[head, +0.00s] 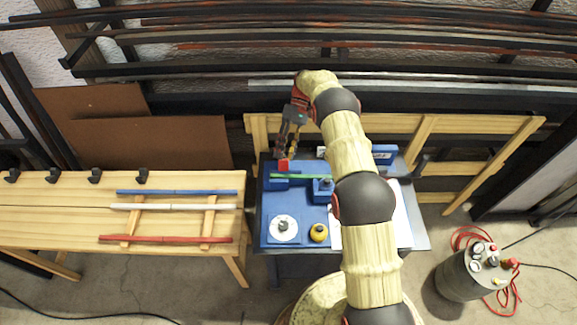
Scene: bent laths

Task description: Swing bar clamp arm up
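A blue bending fixture (268,205) stands at the centre in the head view. A green lath (300,177) lies across its blue blocks. A small red piece (284,165), possibly the clamp arm's end, is at the lath's left end. My gripper (286,154) points down right at this red piece. It is too small to tell whether the fingers touch or hold it, or how far they are apart. The clamp's bar and pivot cannot be made out clearly.
A wooden table (60,215) at left bears blue, white and red laths. A grey canister (466,275) with red hose stands at lower right. Metal bars line the back wall.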

